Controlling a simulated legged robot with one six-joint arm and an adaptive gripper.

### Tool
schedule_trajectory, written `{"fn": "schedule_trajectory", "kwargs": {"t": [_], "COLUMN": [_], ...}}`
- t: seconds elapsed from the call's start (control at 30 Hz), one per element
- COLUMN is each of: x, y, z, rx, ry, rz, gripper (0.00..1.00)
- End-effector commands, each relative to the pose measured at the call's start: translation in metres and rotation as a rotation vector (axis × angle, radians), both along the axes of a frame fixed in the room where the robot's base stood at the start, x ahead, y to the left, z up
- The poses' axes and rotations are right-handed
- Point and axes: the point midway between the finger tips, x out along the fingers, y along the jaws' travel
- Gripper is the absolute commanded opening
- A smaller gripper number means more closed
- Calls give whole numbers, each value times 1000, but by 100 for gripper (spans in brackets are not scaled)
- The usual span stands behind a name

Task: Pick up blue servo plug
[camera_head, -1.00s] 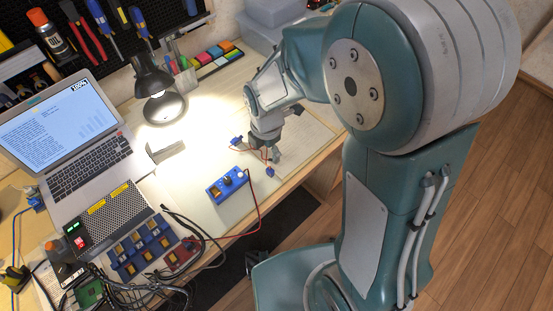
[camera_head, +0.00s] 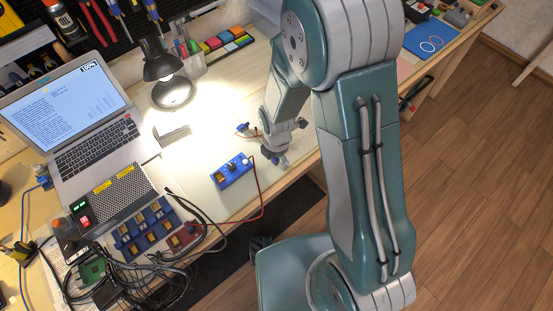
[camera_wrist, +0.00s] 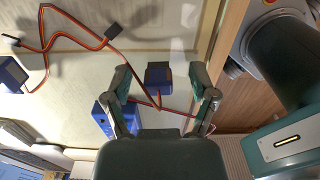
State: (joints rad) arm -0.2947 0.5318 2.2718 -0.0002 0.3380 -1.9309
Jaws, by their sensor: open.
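A small dark-blue servo plug (camera_wrist: 158,74) lies on the light work surface, with a red and dark cable running from it. In the wrist view it sits between the spread fingers of my gripper (camera_wrist: 161,84), with space visible on both sides. My gripper is open and holds nothing. I cannot tell how far the fingertips are above the surface.
A blue knob box (camera_head: 232,172) stands left of my gripper; it also shows in the wrist view (camera_wrist: 103,118). Another blue servo (camera_wrist: 12,74) with a red cable and black connector (camera_wrist: 113,31) lies nearby. A lamp (camera_head: 165,75) and laptop (camera_head: 72,110) stand further left.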

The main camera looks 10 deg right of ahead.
Motion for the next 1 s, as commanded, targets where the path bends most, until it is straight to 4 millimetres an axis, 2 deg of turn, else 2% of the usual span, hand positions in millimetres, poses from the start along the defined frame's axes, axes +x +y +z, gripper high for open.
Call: {"fn": "schedule_trajectory", "kwargs": {"t": [0.23, 0.27, 0.3, 0.37, 0.4, 0.43, 0.47, 1.0], "x": [0, 0, 0, 0, 0, 0, 0, 1], "y": [0, 0, 0, -1, -1, -1, -2, 2], "z": [-2, -2, -2, -2, -2, -2, -2, 4], "rx": [0, 0, 1, 1, 1, 1, 1, 0], "ry": [0, 0, -1, 0, 0, 0, 0, -2], "rz": [0, 0, -1, -1, -2, -2, -2, -1], "gripper": [74, 65, 48, 32, 19, 13, 11, 10]}}
